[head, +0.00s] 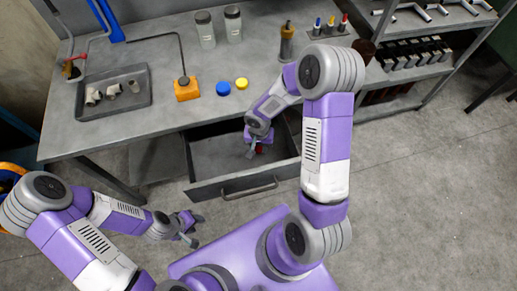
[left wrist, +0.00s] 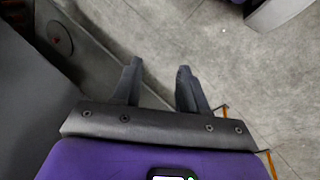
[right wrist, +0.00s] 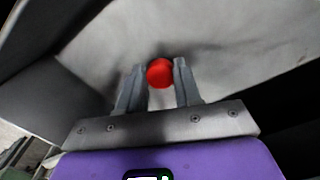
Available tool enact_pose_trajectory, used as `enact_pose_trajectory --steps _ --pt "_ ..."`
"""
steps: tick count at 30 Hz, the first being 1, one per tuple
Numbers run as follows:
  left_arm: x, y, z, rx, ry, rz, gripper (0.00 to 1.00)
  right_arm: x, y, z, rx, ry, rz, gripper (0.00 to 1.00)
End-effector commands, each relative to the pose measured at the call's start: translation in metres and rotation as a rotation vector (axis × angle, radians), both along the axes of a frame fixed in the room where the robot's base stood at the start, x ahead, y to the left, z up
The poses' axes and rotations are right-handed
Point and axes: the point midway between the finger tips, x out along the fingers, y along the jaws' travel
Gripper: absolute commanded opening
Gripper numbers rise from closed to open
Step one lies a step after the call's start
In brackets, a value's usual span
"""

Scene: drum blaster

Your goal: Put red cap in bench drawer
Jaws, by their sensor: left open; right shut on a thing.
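The red cap (right wrist: 160,72) is between the fingertips of my right gripper (right wrist: 159,78), which is shut on it. In the head view a bit of the red cap (head: 259,149) shows at the tip of my right gripper (head: 252,148). That gripper reaches down inside the open bench drawer (head: 205,152), above its floor; whether the cap touches the floor I cannot tell. The drawer is pulled out from under the bench (head: 135,127). My left gripper (head: 194,229) is open and empty, low in front of the bench; its spread fingers also show in the left wrist view (left wrist: 157,85).
On the bench are a blue cap (head: 223,88), a yellow cap (head: 242,83), an orange block (head: 187,90) with a bent rod, a grey tray (head: 82,113) and two jars. A shelf unit (head: 440,35) stands at the right. Floor (head: 420,190) right of the drawer is clear.

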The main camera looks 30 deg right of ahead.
Motion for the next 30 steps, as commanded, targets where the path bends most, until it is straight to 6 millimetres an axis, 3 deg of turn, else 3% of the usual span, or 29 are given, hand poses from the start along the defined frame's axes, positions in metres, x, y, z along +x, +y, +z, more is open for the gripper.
enact_pose_trajectory --steps 1,3,14,15,19,30 --pt "0.0000 0.0000 -0.0062 0.000 0.000 0.000 0.43 -0.0005 -0.0001 -0.0115 0.000 0.002 0.000 0.06" --pt "0.0001 0.0001 -0.0078 0.000 0.000 0.000 0.43 -0.0004 0.0000 -0.0165 0.001 0.001 0.000 0.06" --pt "0.0000 0.0000 -0.0110 0.000 0.000 0.000 0.43 0.0000 -0.0001 -0.0186 0.000 0.000 0.000 0.06" --pt "0.0000 0.0001 -0.0107 0.000 0.000 0.000 0.43 0.0000 -0.0002 -0.0183 0.000 0.000 0.000 0.37" --pt "0.0000 0.0000 -0.0099 0.000 0.000 0.000 0.43 -0.0001 -0.0002 -0.0174 0.000 0.000 0.000 0.57" --pt "0.0000 0.0001 -0.0067 0.000 0.000 0.000 0.43 -0.0002 -0.0001 -0.0147 0.000 0.000 0.000 0.59"
